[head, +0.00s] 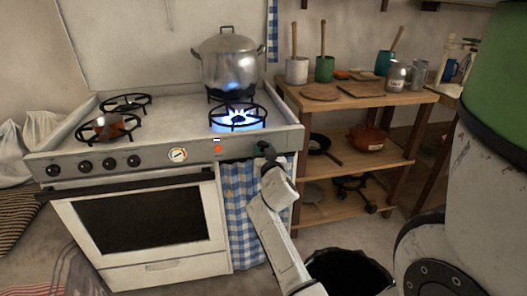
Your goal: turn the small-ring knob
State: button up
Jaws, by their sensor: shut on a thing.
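The white stove (210,141) stands at the left, with a front panel of controls. My arm reaches up from the lower right, and my gripper (266,154) is at the right end of this panel. It is shut on what looks like a knob there, mostly hidden by the fingers. I take this as the small-ring knob, but no marking can be read. The front right ring (240,119) burns with a blue flame. Several other dark knobs (110,163) sit along the panel's left part.
A steel pot (228,62) stands on the back right ring. A blue checked towel (238,205) hangs beside the oven door (140,220). Right of the stove is a wooden shelf (345,103) with jars and pans. A black bin (348,272) stands on the floor below my arm.

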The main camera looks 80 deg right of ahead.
jog(key=shift+c, duration=1.4)
jog(key=shift+n, duration=0.4)
jog(key=shift+n+p, duration=1.5)
jog(key=shift+n, duration=5)
jog(key=o, duration=1.1)
jog(key=shift+c, duration=0.2)
